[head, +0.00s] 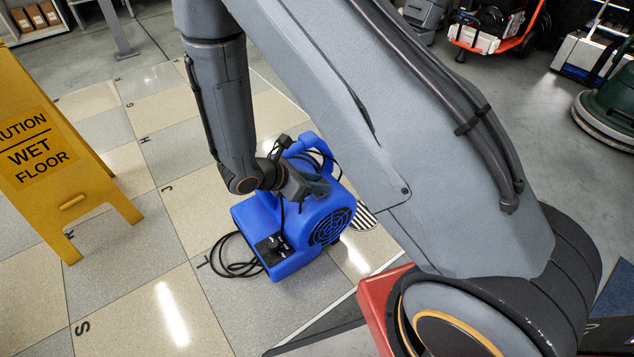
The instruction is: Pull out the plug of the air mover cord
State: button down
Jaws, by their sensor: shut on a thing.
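The blue air mover (325,212) stands on the tiled floor in the middle of the head view, with a round dark grille on its right side and a dark control panel (271,248) at its lower front. Its black cord (232,268) lies in loops on the floor to its left, and more black cord shows by the blue handle at the top. My gripper (299,196) is at the upper front of the air mover, pointing down. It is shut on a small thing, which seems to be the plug. The jaws and the plug are too small and covered to make out clearly.
A yellow wet-floor sign (50,150) stands at the left. A red block (378,305) is beside my arm's base. A green-based floor machine (608,105) and an orange-framed cart (497,40) stand at the upper right. The tiles between the sign and the air mover are clear.

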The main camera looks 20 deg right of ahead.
jog(key=shift+f, duration=0.45)
jog(key=c, duration=1.3)
grip_release()
jog(key=shift+a, duration=0.1)
jog(key=p+v, duration=0.2)
jog(key=v, duration=0.5)
jog(key=shift+a+r+p, duration=0.25)
jog(key=shift+p, duration=0.05)
jog(key=shift+s, duration=0.1)
